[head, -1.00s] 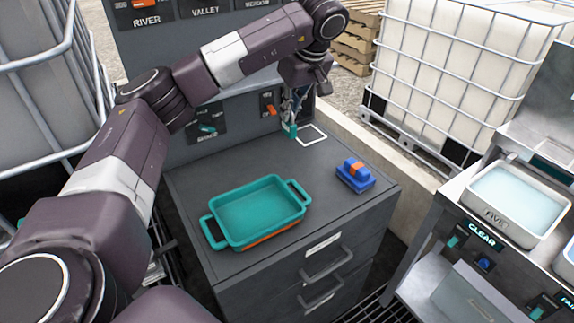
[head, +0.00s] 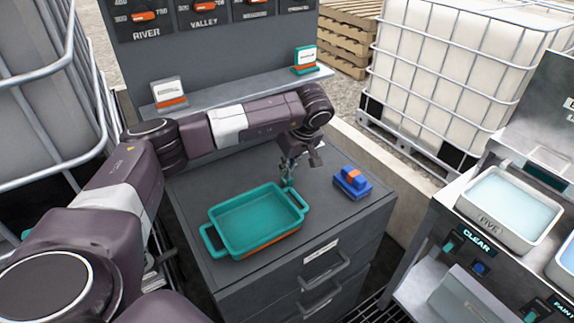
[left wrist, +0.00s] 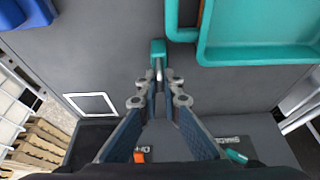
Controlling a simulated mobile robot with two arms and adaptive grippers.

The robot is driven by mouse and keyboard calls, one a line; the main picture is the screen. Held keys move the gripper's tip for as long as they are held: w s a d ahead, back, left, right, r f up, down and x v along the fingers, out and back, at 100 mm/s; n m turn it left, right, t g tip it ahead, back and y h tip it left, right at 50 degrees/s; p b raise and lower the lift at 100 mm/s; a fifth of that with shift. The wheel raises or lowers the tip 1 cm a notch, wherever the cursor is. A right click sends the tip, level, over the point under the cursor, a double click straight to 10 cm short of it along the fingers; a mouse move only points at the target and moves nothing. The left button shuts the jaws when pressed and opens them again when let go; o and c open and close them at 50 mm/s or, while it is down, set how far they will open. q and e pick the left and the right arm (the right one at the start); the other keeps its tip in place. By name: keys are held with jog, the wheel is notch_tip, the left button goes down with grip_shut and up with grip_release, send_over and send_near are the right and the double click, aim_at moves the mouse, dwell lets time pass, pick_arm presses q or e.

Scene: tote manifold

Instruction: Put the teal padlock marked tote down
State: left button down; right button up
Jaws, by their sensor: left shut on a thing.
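The teal padlock (head: 289,183) is small and sits at the tips of my left gripper (head: 287,167). In the left wrist view the padlock (left wrist: 158,48) shows teal, with a thin metal part between the shut fingertips (left wrist: 160,78). Any marking on it is too small to read. It is beside the right handle of a teal tray (head: 216,246), over the dark cabinet top; I cannot tell whether it touches the top. A white square outline (left wrist: 92,93) lies on the cabinet top in the left wrist view. My right gripper is not in view.
A blue block with an orange part (head: 352,184) sits right of the padlock on the cabinet top (head: 325,210). A shelf (head: 235,90) behind holds two small labelled devices. A bench with white basins (head: 510,207) stands at the right.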

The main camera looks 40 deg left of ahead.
pick_arm(q)
jog(key=shift+f, duration=0.15)
jog(key=c, duration=2.1)
grip_release()
jog(key=shift+r, duration=0.3)
jog(key=shift+d+r, duration=0.2)
jog(key=shift+r, duration=0.1)
jog(key=b+v, duration=0.2)
jog(key=v, duration=0.9)
jog(key=shift+r, duration=0.15)
